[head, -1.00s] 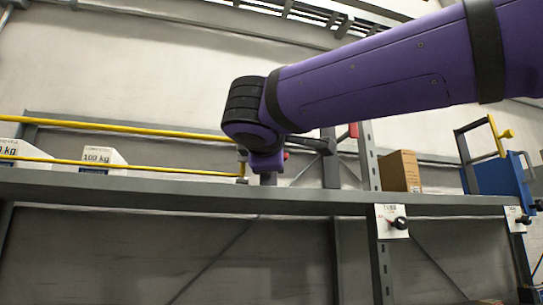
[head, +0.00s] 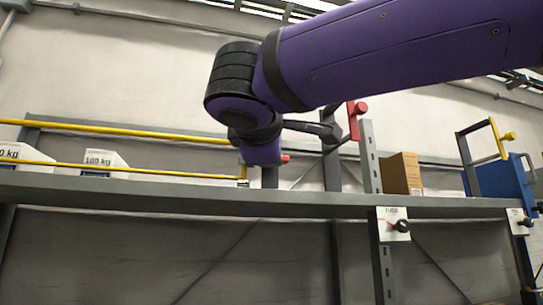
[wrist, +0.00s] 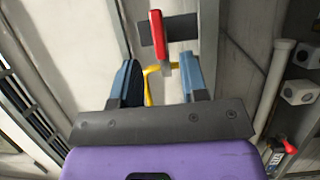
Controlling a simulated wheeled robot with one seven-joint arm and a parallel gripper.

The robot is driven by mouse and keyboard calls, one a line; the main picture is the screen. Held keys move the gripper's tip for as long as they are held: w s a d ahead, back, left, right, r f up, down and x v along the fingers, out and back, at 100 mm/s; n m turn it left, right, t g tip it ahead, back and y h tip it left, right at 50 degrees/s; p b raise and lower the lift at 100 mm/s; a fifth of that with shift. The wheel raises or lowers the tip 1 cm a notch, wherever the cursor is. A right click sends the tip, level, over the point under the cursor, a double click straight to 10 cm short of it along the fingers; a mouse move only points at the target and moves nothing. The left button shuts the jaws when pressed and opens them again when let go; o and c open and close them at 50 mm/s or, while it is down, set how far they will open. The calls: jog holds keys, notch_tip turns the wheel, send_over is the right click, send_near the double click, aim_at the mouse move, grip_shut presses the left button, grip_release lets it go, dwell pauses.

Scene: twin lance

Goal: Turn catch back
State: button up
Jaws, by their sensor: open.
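In the wrist view the catch (wrist: 157,32) shows as an upright red handle with a grey lower end, in front of a dark plate. My gripper (wrist: 163,76) is open, with one blue finger on each side below the red handle. The handle's lower end sits between the fingertips in the picture; I cannot tell whether they touch it. In the head view a red handle (head: 356,110) stands at the top of the grey post, beside a dark bar.
A yellow rail (head: 130,130) runs along the left above the grey shelf (head: 200,195). White boxes marked 100 kg (head: 100,160) and a cardboard box (head: 403,173) stand at the shelf. A white panel with a black knob (head: 393,225) hangs below its edge.

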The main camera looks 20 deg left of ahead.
jog(key=shift+s+d, duration=0.2)
jog(key=shift+s, duration=0.95)
jog(key=shift+s+d, duration=0.15)
jog(key=shift+s, duration=0.95)
jog(key=shift+w+d+f, duration=0.1)
jog(key=w+d+f+m+g+h, duration=0.2)
jog(key=d+f+m+g, duration=0.1)
jog(key=d+f, duration=0.55)
jog(key=w+d+f+m+g+h, duration=0.1)
jog(key=d+f+m+g+h, duration=0.3)
jog(key=d, duration=0.7)
jog(key=w+d+f+m+g, duration=0.1)
jog(key=w+d+f+m, duration=0.1)
jog(key=d+f, duration=0.6)
jog(key=s+d+f+m+g+y, duration=0.1)
jog(key=s+d+f+m+g, duration=0.1)
jog(key=s+d+f+m, duration=0.3)
jog(key=s+d+f+m+g+y, duration=0.2)
jog(key=s+d+f+m, duration=0.4)
jog(key=d+f, duration=0.5)
notch_tip(320, 180, down, 3)
jog(key=shift+s+r+g, duration=0.15)
jog(key=shift+s+g, duration=0.15)
jog(key=shift+s, duration=0.7)
